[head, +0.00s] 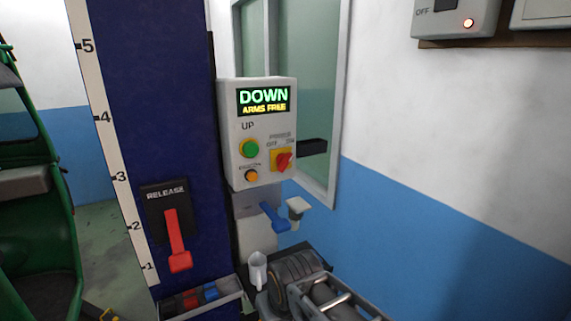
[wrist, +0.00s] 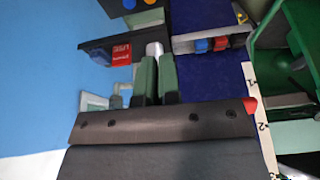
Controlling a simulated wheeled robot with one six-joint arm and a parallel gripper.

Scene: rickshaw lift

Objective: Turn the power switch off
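The power switch (head: 283,161) is a red rotary knob on a yellow plate, low on the right of a light grey control box (head: 235,130) in the head view. Its labels read OFF on the left and ON on the right; the knob is tilted toward the ON side. The box display (head: 263,101) reads DOWN, ARMS FREE. My gripper (wrist: 157,60) shows in the wrist view as two green fingers close together, pointing up the picture. A pale cup-like thing shows just beyond the tips; I cannot tell whether they touch it.
Below the box are a blue lever (head: 273,217), a white cup (head: 257,271) and dark machinery. A red release lever (head: 177,240) hangs on the blue column (head: 140,90). A tray (head: 205,300) with coloured items sits low. A green vehicle (head: 60,200) stands left.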

